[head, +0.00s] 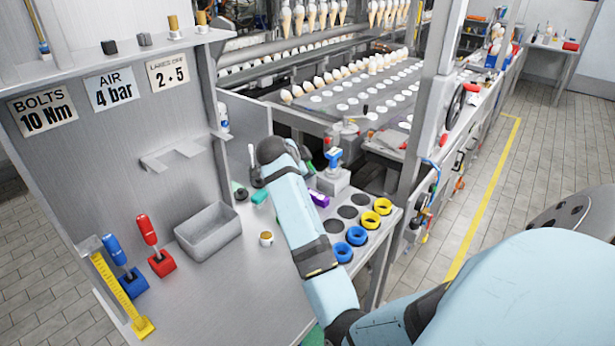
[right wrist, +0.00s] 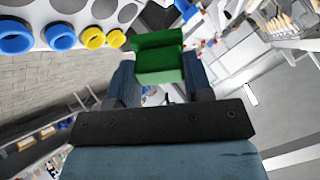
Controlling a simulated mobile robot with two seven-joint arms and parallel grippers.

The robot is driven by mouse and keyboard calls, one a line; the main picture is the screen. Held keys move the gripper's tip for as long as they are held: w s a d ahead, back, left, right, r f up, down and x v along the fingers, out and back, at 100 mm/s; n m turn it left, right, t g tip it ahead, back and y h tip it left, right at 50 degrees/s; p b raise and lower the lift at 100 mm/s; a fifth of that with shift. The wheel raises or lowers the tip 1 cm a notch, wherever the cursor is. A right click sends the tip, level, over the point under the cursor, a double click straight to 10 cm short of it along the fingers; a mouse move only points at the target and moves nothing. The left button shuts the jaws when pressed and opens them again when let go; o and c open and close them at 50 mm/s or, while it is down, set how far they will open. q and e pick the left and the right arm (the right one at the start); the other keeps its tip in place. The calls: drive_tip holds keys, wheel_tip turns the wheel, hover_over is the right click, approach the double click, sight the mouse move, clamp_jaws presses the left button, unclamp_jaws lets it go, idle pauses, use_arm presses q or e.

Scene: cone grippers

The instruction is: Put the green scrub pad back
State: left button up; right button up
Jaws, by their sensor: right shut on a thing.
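The green scrub pad (right wrist: 160,62) is a dark green block between the two fingers of my right gripper (right wrist: 158,80) in the right wrist view, and the fingers are shut on it. In the head view my right arm reaches over the bench, and its forearm and wrist hide most of the gripper. A small green patch (head: 311,167) shows just right of the wrist; I cannot tell for sure that it is the pad. My left gripper is not in view.
The workbench (head: 215,290) holds a grey bin (head: 208,232), red and blue tools in stands, and a yellow upright gauge. A holed rack with blue rings (head: 356,236) and yellow rings (head: 382,206) lies right of my arm. A teal block (head: 260,196) lies left of it.

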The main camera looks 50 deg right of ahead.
wheel_tip(320, 180, down, 14)
drive_tip(key=shift+r+p, duration=0.1)
drive_tip(key=shift+p, duration=0.65)
drive_tip(key=shift+f, duration=1.85)
drive_tip(key=o, duration=0.9)
drive_tip(key=shift+c, duration=0.2)
drive_tip(key=b+v, duration=0.1)
drive_tip(key=v, duration=1.1)
drive_tip(key=shift+a, duration=0.1)
